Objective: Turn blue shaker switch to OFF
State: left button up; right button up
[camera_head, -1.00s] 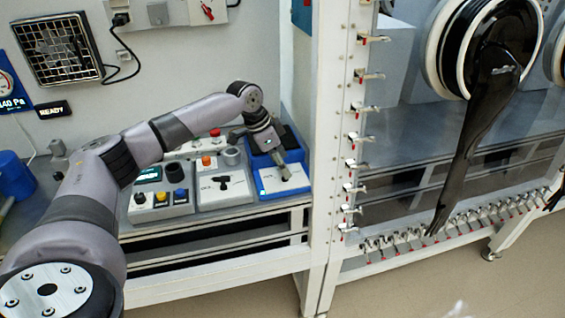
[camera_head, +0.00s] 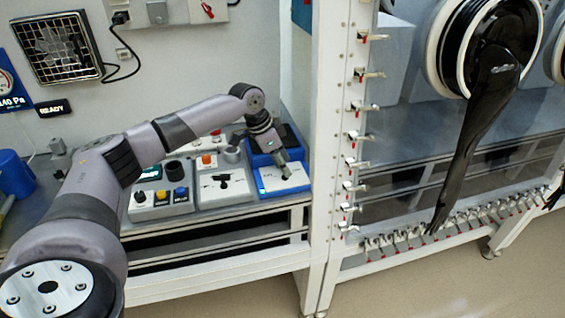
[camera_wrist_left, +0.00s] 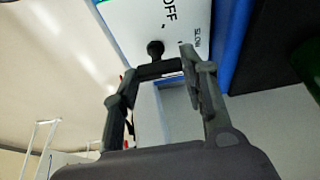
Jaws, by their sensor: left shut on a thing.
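The blue shaker (camera_head: 302,158) stands at the right end of the bench, with a white sloped front panel (camera_head: 270,182). In the left wrist view the white panel (camera_wrist_left: 140,25) shows the words OFF and SLOW. A black switch (camera_wrist_left: 155,48) with a round end shows at my fingertips, below the OFF label. My left gripper (camera_wrist_left: 158,65) is shut on the switch's dark bar, one finger on each side. In the head view my left gripper (camera_head: 284,164) is small and low over the panel, and the switch is hidden there. My right gripper is not in view.
Left of the shaker is a grey device (camera_head: 224,190) with a black lever. Beside it is a box with several coloured knobs (camera_head: 160,203). A white frame post (camera_head: 330,130) stands close on the right. A blue cylinder (camera_head: 14,175) is at far left.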

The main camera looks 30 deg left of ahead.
pick_arm(q)
jog(key=shift+c, duration=1.1)
jog(key=shift+r+n+p, duration=0.15)
jog(key=shift+n+p, duration=0.15)
jog(key=shift+p, duration=0.25)
jog(key=n+y+p, duration=0.1)
jog(key=n+p, duration=0.3)
jog(key=p, duration=0.2)
jog(key=shift+s+d+r+t+p, duration=0.1)
jog(key=shift+d+t+p, duration=0.05)
jog(key=shift+t+p, duration=0.25)
jog(key=shift+n+y+p, duration=0.5)
jog(key=shift+n+p, duration=0.2)
jog(key=shift+p, duration=0.1)
jog(key=shift+f, duration=0.2)
jog(key=o, duration=1.2)
jog(key=shift+c, duration=0.2)
